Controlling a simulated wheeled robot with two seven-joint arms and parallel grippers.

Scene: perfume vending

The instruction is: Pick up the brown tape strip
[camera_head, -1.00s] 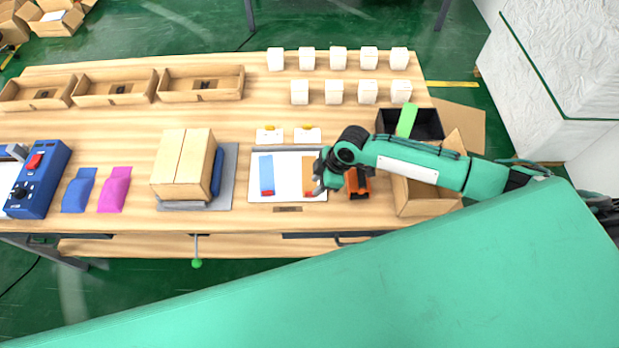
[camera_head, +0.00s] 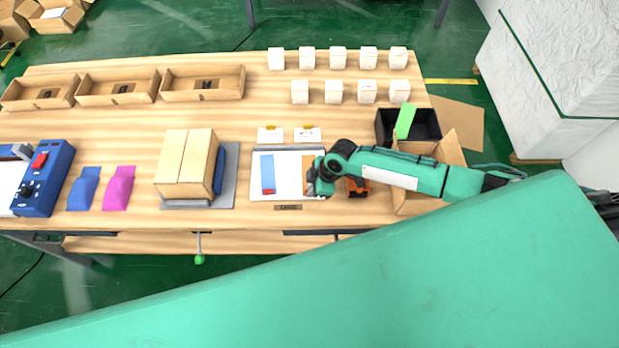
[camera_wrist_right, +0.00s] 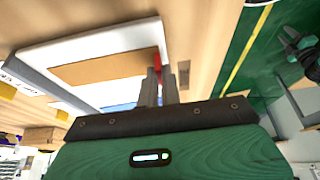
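The brown tape strip (camera_head: 307,164) lies on a white board (camera_head: 287,182), right of a blue strip (camera_head: 267,175) with a red end. In the head view my right gripper (camera_head: 314,183) covers the brown strip's near part. In the right wrist view the brown strip (camera_wrist_right: 100,68) lies flat on the board, with a red end (camera_wrist_right: 157,61) at the fingertips. My right gripper's fingers (camera_wrist_right: 163,78) are close together at that red end. I cannot tell whether they hold it. My left gripper is not in view.
An orange tape dispenser (camera_head: 357,187) sits beside my right wrist. An open carton (camera_head: 413,202) and a black bin (camera_head: 387,127) stand to the right. A cardboard box (camera_head: 184,164) stands left of the board. Two white cards (camera_head: 270,134) (camera_head: 307,134) lie behind it.

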